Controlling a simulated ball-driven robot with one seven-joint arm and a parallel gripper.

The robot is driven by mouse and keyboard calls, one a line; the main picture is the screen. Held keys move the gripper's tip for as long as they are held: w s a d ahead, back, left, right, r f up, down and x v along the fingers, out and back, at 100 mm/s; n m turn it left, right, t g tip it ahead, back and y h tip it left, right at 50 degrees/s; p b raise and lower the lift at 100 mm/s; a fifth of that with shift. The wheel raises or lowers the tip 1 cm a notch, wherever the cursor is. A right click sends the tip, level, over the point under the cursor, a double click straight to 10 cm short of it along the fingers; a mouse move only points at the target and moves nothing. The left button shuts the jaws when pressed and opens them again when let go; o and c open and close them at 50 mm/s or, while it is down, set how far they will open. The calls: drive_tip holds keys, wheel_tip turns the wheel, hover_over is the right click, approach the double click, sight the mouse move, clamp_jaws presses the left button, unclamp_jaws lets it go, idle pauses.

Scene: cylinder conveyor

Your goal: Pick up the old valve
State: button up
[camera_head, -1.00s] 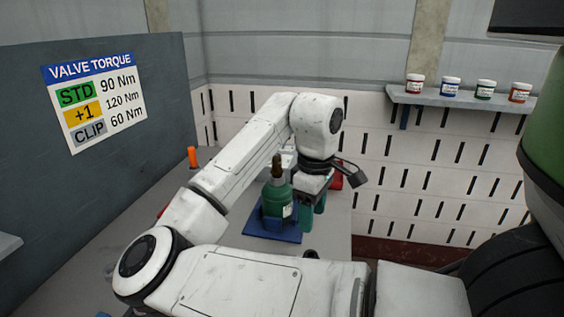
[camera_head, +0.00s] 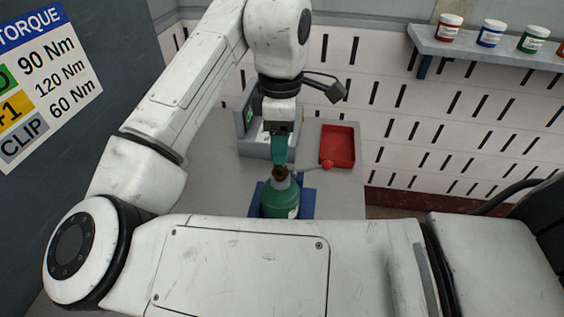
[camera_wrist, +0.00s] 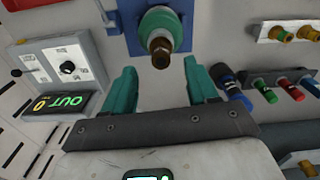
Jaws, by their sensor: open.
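The old valve is a dark brown, brass-like piece (camera_head: 280,173) on top of a green cylinder (camera_head: 282,200). The cylinder stands upright in a blue base (camera_head: 308,203) on the grey table. In the wrist view the valve (camera_wrist: 160,47) points toward the camera, with the green cylinder (camera_wrist: 172,18) behind it. My gripper (camera_head: 279,163) has teal fingers and is just above or behind the valve in the head view. In the wrist view my gripper (camera_wrist: 159,72) is open and empty, fingers apart, with the valve lined up between and beyond the tips. I cannot tell the exact gap.
Racks with coloured fittings (camera_wrist: 290,88) are on the right in the wrist view.

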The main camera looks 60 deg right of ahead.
sight(280, 170)
drive_tip(key=shift+f+p, duration=0.55)
drive_tip(key=shift+f, duration=2.35)
drive_tip(key=shift+c, duration=0.4)
clamp_jaws()
